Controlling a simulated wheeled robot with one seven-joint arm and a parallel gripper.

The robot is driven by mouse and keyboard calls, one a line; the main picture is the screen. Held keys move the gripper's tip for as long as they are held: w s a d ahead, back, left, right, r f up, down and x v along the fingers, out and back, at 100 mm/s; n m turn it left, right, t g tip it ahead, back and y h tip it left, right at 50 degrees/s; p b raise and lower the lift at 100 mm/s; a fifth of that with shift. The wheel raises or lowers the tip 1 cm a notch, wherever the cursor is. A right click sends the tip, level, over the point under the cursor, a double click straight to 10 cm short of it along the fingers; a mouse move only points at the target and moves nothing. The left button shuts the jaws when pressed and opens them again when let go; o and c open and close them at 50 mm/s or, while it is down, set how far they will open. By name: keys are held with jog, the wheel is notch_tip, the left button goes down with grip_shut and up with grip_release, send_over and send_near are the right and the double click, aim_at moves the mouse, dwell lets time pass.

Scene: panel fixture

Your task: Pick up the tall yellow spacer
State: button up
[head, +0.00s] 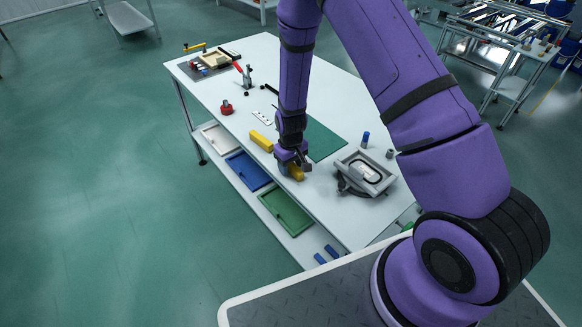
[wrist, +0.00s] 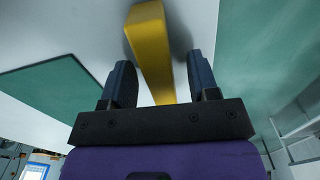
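A yellow spacer (head: 297,173) is at my gripper (head: 291,163) near the table's front edge in the head view. My gripper partly hides it there. In the wrist view my gripper (wrist: 160,72) is open, with its two dark fingers on either side of a long yellow spacer (wrist: 149,40). A gap shows between the spacer and the right finger; the left finger is closer to it. The spacer's lower end is hidden behind the gripper body. A second yellow block (head: 261,141) lies on the table to the left of my gripper.
A grey fixture (head: 366,174) stands right of my gripper, with a blue cylinder (head: 365,139) behind it. A green mat (head: 322,140) lies behind my gripper. A red knob (head: 226,108) and a white strip (head: 262,118) are farther left. Bare white tabletop (head: 205,95) lies at far left.

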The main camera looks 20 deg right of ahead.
grip_shut()
jog(key=shift+r, duration=0.15)
